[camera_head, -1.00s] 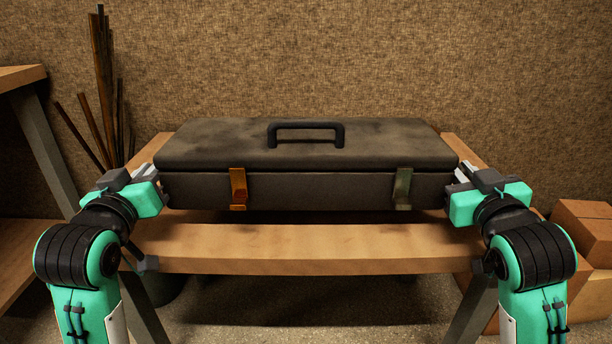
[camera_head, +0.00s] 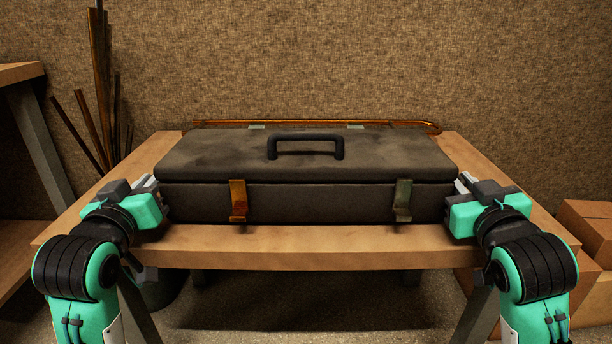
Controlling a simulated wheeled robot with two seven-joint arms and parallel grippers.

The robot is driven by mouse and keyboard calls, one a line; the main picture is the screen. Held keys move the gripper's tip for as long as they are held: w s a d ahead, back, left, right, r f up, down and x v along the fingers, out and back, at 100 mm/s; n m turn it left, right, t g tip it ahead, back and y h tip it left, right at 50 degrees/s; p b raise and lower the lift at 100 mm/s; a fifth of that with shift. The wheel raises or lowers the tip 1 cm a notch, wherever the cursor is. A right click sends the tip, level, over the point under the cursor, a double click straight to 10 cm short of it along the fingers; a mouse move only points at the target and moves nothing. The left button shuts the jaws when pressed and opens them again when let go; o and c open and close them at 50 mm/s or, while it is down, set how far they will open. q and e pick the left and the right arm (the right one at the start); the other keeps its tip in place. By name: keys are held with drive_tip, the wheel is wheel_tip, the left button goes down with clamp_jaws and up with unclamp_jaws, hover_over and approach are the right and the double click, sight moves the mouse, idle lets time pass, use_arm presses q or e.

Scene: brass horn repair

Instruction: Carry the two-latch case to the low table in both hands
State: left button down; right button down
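The dark two-latch case (camera_head: 310,200) lies lengthwise across the wooden table, lid shut and handle (camera_head: 306,146) up. Its left latch (camera_head: 238,201) is orange-brown and its right latch (camera_head: 403,200) grey-green. My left gripper (camera_head: 153,186) is at the case's left end and my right gripper (camera_head: 463,187) at its right end, both apparently shut on it. The fingertips are partly hidden at the ends. I cannot tell whether the case's underside touches the table.
The table (camera_head: 300,240) shows a bare strip in front of the case. A copper-coloured tube (camera_head: 310,123) lies behind it. Brown rods (camera_head: 100,80) stand at the back left beside another wooden surface (camera_head: 18,72). Cardboard boxes (camera_head: 585,225) are at the right.

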use_arm(q)
drive_tip(key=shift+f+b, duration=0.3)
drive_tip(key=shift+f, duration=0.1)
use_arm(e)
drive_tip(key=shift+f, duration=0.4)
use_arm(q)
drive_tip(key=c, duration=1.5)
unclamp_jaws()
use_arm(e)
drive_tip(key=c, duration=1.5)
unclamp_jaws()
use_arm(q)
drive_tip(key=shift+o, duration=0.2)
drive_tip(key=shift+r, duration=0.1)
use_arm(e)
drive_tip(key=shift+o, duration=0.2)
use_arm(q)
wheel_tip(320, 180, up, 10)
drive_tip(key=shift+f, duration=0.2)
drive_tip(key=shift+r, duration=0.1)
use_arm(e)
drive_tip(key=shift+r, duration=5)
use_arm(q)
drive_tip(key=shift+s, duration=0.15)
use_arm(e)
drive_tip(key=shift+s, duration=0.15)
